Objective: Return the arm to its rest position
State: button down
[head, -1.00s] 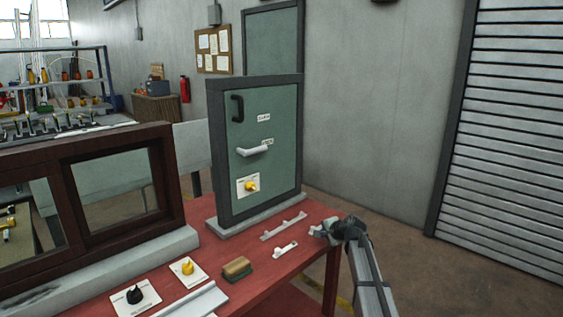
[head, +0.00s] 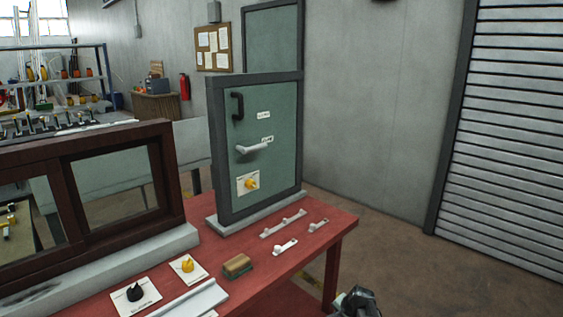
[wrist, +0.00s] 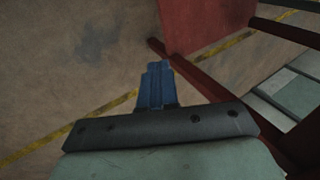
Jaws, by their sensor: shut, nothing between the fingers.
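My gripper shows in the wrist view (wrist: 153,85) with its blue fingers together and nothing between them. Below it in that view is the concrete floor with a yellow line. In the head view only part of my arm's end (head: 356,303) shows at the bottom edge, just off the front right corner of the red table (head: 310,255). It is apart from everything on the table. The fingertips are not clear in the head view.
A framed green door panel (head: 270,125) and a dark brown window frame (head: 110,205) stand on the table. White handles (head: 286,246), a wooden block (head: 237,265) and knob plates (head: 187,268) lie in front. The floor to the right (head: 430,275) is clear.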

jog(key=s+a+f+n+g, duration=0.25)
jog(key=s+f, duration=0.55)
jog(key=s, duration=0.4)
jog(key=s+a+f+n+g, duration=0.1)
jog(key=s+f+n+g, duration=0.15)
jog(key=s+f, duration=0.75)
jog(key=s+f+n+g+h, duration=0.1)
jog(key=s+n+g, duration=0.1)
jog(key=s, duration=1.2)
jog(key=s+f+n+g+h, duration=0.1)
jog(key=s+g, duration=0.3)
jog(key=s, duration=1.1)
jog(key=shift+f+n+g+h, duration=0.3)
jog(key=shift+f+n+h, duration=0.1)
jog(key=shift+n, duration=0.4)
